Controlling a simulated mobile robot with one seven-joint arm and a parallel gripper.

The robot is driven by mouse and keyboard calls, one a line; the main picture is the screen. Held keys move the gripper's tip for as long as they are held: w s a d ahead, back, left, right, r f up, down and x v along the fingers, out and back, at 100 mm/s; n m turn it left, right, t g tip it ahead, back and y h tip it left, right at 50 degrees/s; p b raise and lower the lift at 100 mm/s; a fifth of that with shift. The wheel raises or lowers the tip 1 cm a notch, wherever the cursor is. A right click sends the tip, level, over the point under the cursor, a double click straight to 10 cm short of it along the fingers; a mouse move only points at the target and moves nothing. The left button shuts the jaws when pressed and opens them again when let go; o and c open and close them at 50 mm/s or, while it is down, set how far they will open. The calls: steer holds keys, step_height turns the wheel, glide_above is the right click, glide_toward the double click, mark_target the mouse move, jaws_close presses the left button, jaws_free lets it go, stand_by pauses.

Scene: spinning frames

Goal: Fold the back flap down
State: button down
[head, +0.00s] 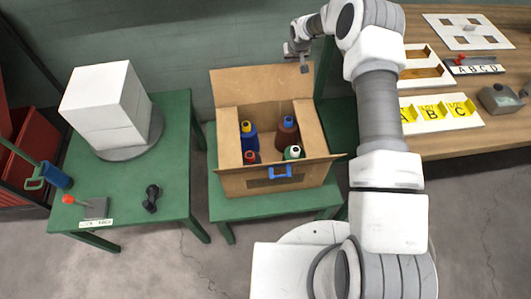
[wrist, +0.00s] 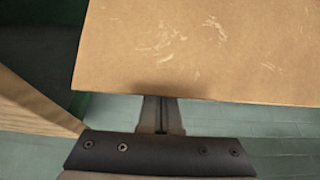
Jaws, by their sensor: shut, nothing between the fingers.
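The open cardboard box (head: 250,182) stands on a green table. Its back flap (head: 255,86) stands up, leaning back a little towards the wall. My gripper (head: 304,66) is at the upper right corner of this flap, with its fingers shut and pointing down. In the wrist view the flap (wrist: 210,50) is a scuffed brown panel filling the upper part. The shut fingertips (wrist: 161,103) lie close to its near edge; I cannot tell whether they touch it. Several bottles, including a blue one (head: 249,142) and a brown one (head: 286,135), stand inside the box.
The box's left side flap (head: 229,137) and right side flap (head: 312,135) lie beside the opening. A second green table (head: 175,130) with a white block (head: 105,105) is left; a wooden workbench (head: 500,130) is right.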

mark_target(294, 75)
steer(key=shift+s+d+r+p, duration=0.1)
steer(key=shift+s+r+p, duration=0.3)
steer(key=shift+s, duration=0.2)
steer(key=shift+s+d+r+p, duration=0.15)
steer(key=shift+s+r+p, duration=0.1)
steer(key=shift+s, duration=0.55)
steer(key=shift+s+d+r+p, duration=0.15)
steer(key=shift+s+r, duration=0.1)
steer(key=shift+s, duration=0.55)
steer(key=shift+s+d+r+p, duration=0.15)
steer(key=shift+s+r+p, duration=0.1)
steer(key=shift+s, duration=0.75)
steer(key=shift+s+d+f+b, duration=0.1)
steer(key=shift+s+d+b, duration=0.15)
steer(key=shift+s, duration=0.9)
steer(key=shift+s+d+b, duration=0.1)
steer(key=shift+s+d, duration=0.15)
steer(key=shift+s, duration=0.85)
